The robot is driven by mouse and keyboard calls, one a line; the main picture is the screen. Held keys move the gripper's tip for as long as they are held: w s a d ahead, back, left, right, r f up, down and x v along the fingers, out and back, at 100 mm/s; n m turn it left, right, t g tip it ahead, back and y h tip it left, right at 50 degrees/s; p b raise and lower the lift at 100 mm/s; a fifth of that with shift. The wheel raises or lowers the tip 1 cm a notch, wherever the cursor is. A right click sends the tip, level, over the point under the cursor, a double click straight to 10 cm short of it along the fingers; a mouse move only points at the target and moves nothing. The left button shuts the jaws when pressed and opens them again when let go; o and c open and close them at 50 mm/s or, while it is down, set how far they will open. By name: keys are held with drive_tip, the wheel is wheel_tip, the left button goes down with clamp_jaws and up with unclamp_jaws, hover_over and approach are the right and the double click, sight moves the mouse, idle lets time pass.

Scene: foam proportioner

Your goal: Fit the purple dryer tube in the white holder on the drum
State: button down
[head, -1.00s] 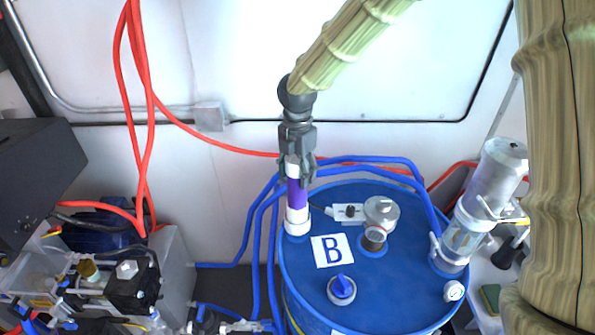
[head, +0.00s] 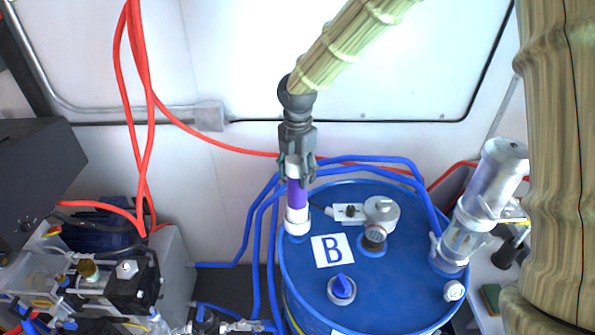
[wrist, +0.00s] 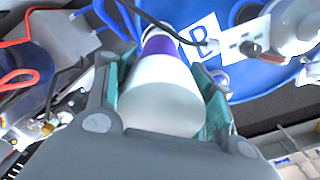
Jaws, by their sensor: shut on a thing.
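The purple dryer tube (head: 296,194) stands upright at the left rear edge of the blue drum (head: 395,290). Its lower end meets the white holder (head: 297,221) on the drum top; I cannot tell how deep it sits inside. My gripper (head: 297,176) points down and is shut on the tube's white upper cap. In the wrist view, the white cap (wrist: 165,98) fills the space between the teal-padded fingers (wrist: 165,110). The purple body (wrist: 165,46) shows beyond it, and the holder is mostly hidden there.
A metal fitting with a gauge (head: 376,222), a blue-topped knob (head: 341,288) and a label "B" (head: 332,250) are on the drum top. A clear cylinder (head: 475,210) stands at the right. Blue hoses (head: 262,235) run behind and left. Pump equipment (head: 100,275) is at the lower left.

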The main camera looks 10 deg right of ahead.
drive_tip(key=shift+f, duration=0.45)
drive_tip(key=c, duration=0.8)
unclamp_jaws()
drive_tip(key=shift+r, duration=5.5)
